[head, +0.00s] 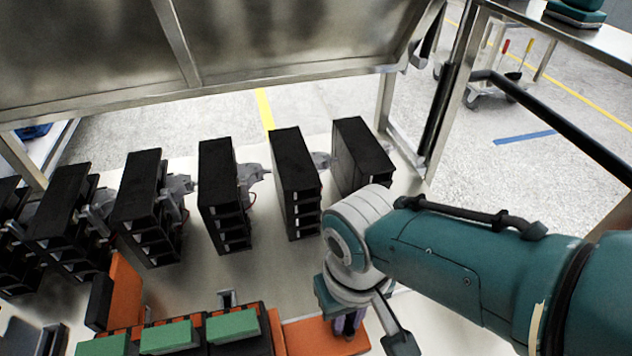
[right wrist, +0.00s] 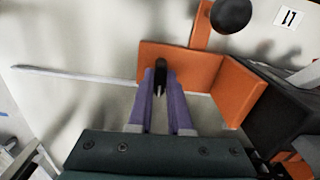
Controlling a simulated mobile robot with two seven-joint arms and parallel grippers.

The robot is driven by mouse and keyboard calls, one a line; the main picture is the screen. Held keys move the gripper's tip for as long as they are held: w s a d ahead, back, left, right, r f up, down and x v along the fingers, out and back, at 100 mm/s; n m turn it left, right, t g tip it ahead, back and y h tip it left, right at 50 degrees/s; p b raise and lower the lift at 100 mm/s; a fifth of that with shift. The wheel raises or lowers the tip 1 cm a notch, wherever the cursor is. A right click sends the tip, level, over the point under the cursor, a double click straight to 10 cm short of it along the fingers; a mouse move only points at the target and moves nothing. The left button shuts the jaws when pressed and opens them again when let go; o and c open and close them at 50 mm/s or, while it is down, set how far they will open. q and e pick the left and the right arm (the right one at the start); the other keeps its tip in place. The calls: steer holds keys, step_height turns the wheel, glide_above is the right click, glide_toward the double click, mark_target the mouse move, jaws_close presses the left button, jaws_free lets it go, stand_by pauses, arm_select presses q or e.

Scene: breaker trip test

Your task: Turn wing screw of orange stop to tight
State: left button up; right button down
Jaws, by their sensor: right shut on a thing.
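The orange stop (head: 318,338) is at the bottom of the head view, at the right end of the row of green-topped blocks. In the right wrist view the stop (right wrist: 205,72) shows as an angled orange piece. The dark wing screw (right wrist: 160,68) stands against its left part. My right gripper (right wrist: 160,88) has its purple fingers closed on the wing screw, one on each side. In the head view my right gripper (head: 348,322) is at the stop's right end, partly hidden by my wrist; the screw is hidden there. My left gripper is not in view.
Several black breaker modules (head: 298,185) stand in a row across the panel. Green-topped blocks (head: 232,327) sit left of the stop. An upright orange plate (head: 124,285) stands further left. In the wrist view a round black knob (right wrist: 231,14) is beyond the stop, near a white label (right wrist: 288,18).

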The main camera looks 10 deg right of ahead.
steer(key=shift+m, duration=0.5)
steer(key=c, duration=0.8)
jaws_free()
steer(key=shift+c, duration=0.2)
step_height(320, 180, up, 9)
steer(key=p, duration=0.8)
steer(key=shift+r, duration=0.5)
